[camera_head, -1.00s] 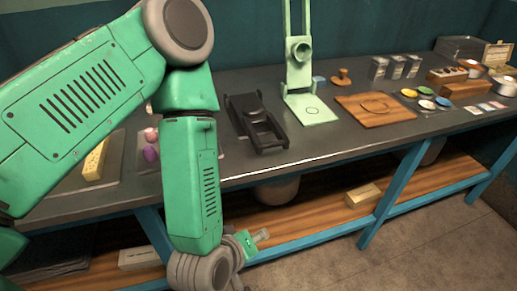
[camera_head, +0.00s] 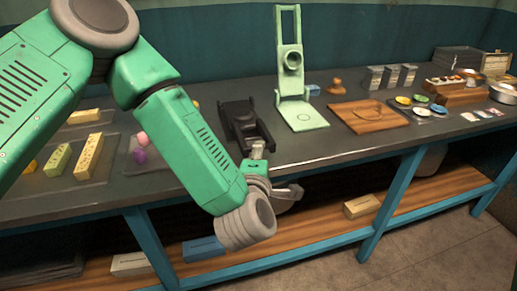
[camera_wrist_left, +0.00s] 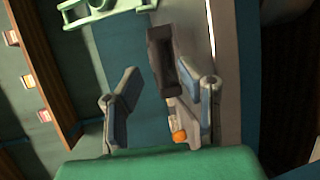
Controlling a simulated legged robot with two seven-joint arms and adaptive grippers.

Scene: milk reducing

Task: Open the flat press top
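A black press (camera_head: 243,123) lies low and flat on the workbench. Its two parallel front bars point toward the bench's front edge. My left gripper (camera_head: 276,172) is in front of it, near that edge, with its fingers apart and nothing between them in the head view. In the left wrist view the gripper (camera_wrist_left: 160,105) is open, and a black part, likely the press (camera_wrist_left: 162,58), shows beyond and between the fingers. I cannot tell whether a finger touches it. A tall light green press (camera_head: 292,75) stands upright just right of the black one. My right gripper is not in view.
A wooden board (camera_head: 368,118) lies right of the green press. Grey boxes (camera_head: 391,77) stand behind it. Pink and purple balls (camera_head: 140,148) and yellow blocks (camera_head: 88,156) lie to the left. The front edge and blue frame (camera_head: 393,205) are close to my gripper.

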